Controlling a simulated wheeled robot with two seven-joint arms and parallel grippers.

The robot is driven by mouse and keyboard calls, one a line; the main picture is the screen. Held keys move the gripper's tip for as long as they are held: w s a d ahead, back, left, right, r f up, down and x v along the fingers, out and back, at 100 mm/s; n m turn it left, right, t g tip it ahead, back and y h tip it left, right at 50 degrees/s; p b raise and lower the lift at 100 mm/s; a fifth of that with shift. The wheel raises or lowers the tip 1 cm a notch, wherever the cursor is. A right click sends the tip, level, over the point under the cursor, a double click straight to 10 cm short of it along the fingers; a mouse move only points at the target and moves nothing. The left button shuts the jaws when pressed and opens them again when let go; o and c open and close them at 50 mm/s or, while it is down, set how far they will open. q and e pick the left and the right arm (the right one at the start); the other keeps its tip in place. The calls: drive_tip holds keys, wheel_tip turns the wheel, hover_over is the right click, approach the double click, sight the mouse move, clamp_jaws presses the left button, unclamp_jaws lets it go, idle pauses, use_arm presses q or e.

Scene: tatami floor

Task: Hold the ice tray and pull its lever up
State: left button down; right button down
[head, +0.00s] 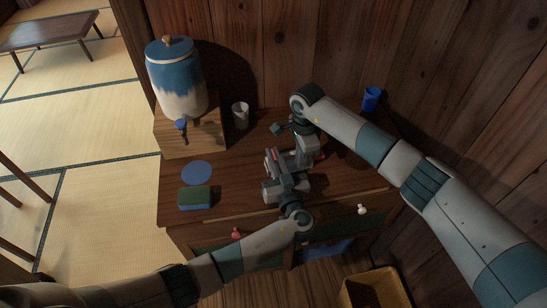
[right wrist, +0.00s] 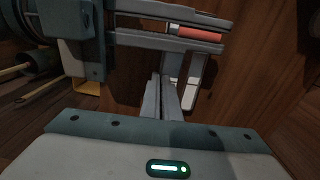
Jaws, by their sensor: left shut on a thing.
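The ice tray is mostly hidden by my grippers on the wooden cabinet top. A red bar (right wrist: 196,33), apparently part of the tray, lies between the two grey fingers of my left gripper (head: 272,158), which is shut on it. I cannot tell whether this bar is the lever. Pale metal pieces (right wrist: 194,88) hang just below those fingers in the right wrist view. My right gripper (head: 304,160) points down beside the left one, close to it. Its fingers (right wrist: 161,82) look shut together, with nothing seen between them, near the pale pieces.
A blue and white jar (head: 178,85) with a tap stands on a wooden block at the back left. Near it are a white cup (head: 240,115), a blue disc (head: 196,173) and a green-topped sponge (head: 195,197). A blue cup (head: 371,98) stands back right, by the wall.

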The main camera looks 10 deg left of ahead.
sight(285, 158)
use_arm(q)
drive_tip(key=r+m, duration=0.2)
drive_tip(key=m, duration=0.1)
drive_tip(key=shift+w+d, duration=0.1)
drive_tip(key=shift+d, duration=0.25)
drive_tip(key=shift+w+d+r+m, duration=0.1)
drive_tip(key=shift+d+r+m, duration=0.15)
drive_tip(key=shift+r, duration=0.2)
drive_tip(key=shift+w+d+r+m, duration=0.1)
drive_tip(key=shift+d+r+m, duration=0.15)
drive_tip(key=shift+r, duration=0.2)
drive_tip(key=shift+w+d+r+m, duration=0.1)
drive_tip(key=shift+d+r+m, duration=0.15)
drive_tip(key=shift+r+m, duration=0.3)
drive_tip(key=shift+w+d+r+m, duration=0.1)
drive_tip(key=shift+d+r+m, duration=0.15)
drive_tip(key=shift+m, duration=0.55)
drive_tip(key=shift+w+d+r+m, duration=0.1)
drive_tip(key=shift+d+r+m, duration=0.1)
drive_tip(key=shift+m, duration=0.55)
drive_tip(key=c, duration=1.8)
unclamp_jaws()
drive_tip(key=shift+r, duration=0.1)
drive_tip(key=shift+c, duration=0.2)
